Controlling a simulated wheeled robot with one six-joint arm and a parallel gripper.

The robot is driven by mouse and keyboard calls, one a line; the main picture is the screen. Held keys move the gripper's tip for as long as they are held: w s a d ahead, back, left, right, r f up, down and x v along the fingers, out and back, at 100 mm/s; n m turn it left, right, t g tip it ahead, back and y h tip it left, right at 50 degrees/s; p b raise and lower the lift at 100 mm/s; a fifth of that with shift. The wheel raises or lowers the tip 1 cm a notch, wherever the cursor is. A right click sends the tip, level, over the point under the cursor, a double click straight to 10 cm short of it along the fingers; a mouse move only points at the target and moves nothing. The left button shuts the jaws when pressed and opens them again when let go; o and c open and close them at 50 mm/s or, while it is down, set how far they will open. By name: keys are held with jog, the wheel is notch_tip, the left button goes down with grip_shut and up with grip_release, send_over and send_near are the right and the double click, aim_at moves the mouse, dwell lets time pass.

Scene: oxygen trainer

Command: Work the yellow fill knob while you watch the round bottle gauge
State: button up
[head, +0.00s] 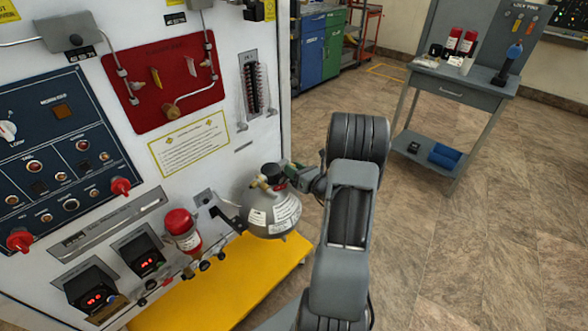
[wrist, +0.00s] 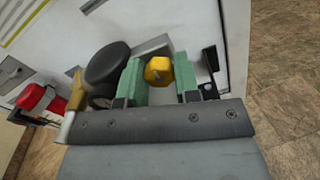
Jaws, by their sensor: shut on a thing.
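The yellow fill knob (wrist: 158,70) sits between the two green fingers of my gripper (wrist: 159,79) in the wrist view; the gripper is shut on it. In the head view my gripper (head: 294,172) is at the top of the round grey bottle (head: 272,215), and I cannot make out the knob there. A black round part, likely the bottle gauge (wrist: 107,64), is just left of the fingers in the wrist view. It also shows small and dark above the bottle in the head view (head: 270,171). No dial face or needle is readable in either view.
A brass fitting (wrist: 76,91) is left of the black round part. A red-capped cylinder (head: 182,229) stands left of the bottle. A yellow shelf (head: 238,280) lies below. The white panel (head: 215,160) is close behind. The floor to the right is open up to a grey table (head: 455,88).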

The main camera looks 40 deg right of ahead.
jog(key=o, duration=0.6)
jog(key=shift+o, duration=0.2)
jog(key=s+d, duration=0.2)
jog(key=s, duration=1.1)
jog(key=shift+s+d, duration=0.2)
jog(key=shift+s, duration=0.15)
